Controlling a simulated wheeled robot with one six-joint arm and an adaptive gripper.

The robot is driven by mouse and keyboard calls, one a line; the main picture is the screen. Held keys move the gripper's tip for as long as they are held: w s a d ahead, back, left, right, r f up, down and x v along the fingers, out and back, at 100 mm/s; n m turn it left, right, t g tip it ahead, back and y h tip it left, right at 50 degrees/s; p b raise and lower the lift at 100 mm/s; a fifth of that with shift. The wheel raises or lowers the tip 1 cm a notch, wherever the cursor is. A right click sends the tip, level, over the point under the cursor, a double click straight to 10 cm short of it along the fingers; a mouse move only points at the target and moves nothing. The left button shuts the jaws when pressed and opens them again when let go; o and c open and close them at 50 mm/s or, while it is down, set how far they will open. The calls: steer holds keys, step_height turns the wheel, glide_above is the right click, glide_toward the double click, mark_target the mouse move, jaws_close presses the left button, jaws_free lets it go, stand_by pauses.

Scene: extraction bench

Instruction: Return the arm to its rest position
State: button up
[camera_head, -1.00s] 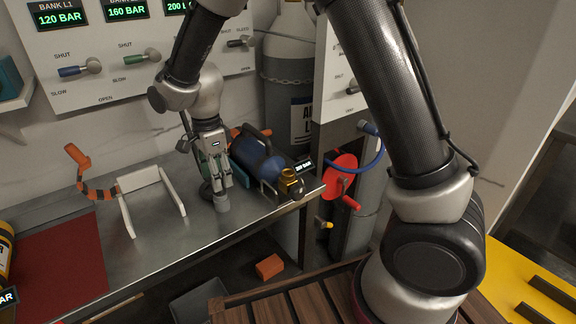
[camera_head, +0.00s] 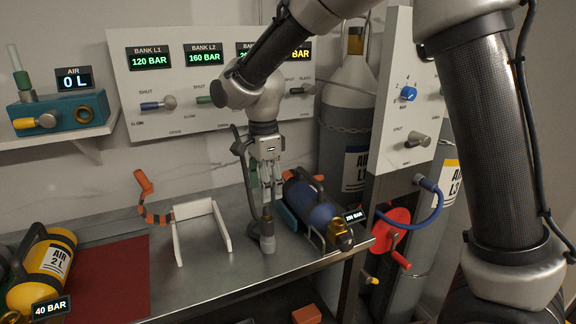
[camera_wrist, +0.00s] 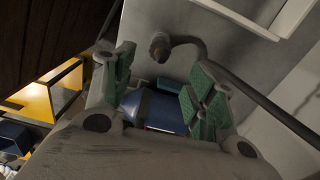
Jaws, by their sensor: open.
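My gripper (camera_head: 267,196) hangs pointing down over the steel bench (camera_head: 205,283), left of the blue cylinder (camera_head: 318,214). Its jaws are open; in the wrist view the green-padded fingers (camera_wrist: 163,85) stand apart. The blue cylinder (camera_wrist: 158,109) shows beyond and between them there, partly hidden by the gripper body. A grey hose end (camera_head: 267,240) stands on the bench just below my gripper in the head view. It also shows beyond the fingers in the wrist view (camera_wrist: 159,46). I see nothing held.
A white cradle (camera_head: 203,231) and an orange-handled piece (camera_head: 148,200) are left on the bench. A yellow cylinder (camera_head: 42,270) lies near the red mat (camera_head: 110,285). Behind are the valve panel (camera_head: 160,125) and a tall grey cylinder (camera_head: 340,110). A red handwheel (camera_head: 392,230) is right.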

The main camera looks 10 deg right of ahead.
steer(key=s+d+r+n+t, duration=0.1)
steer(key=s+d+r+n, duration=0.2)
steer(key=s+d, duration=0.4)
steer(key=s+d+r+n+t, duration=0.2)
steer(key=s+d+r+n, duration=0.2)
steer(key=d, duration=1.1)
steer(key=s+d+r+n+t, duration=0.1)
steer(key=s+d+r+n, duration=0.2)
steer(key=s+d+n, duration=0.3)
steer(key=s+d, duration=0.4)
steer(key=d, duration=0.1)
steer(key=shift+s+d+r+n, duration=0.3)
steer(key=shift+s+r+n, duration=0.05)
steer(key=shift+r+n, duration=0.05)
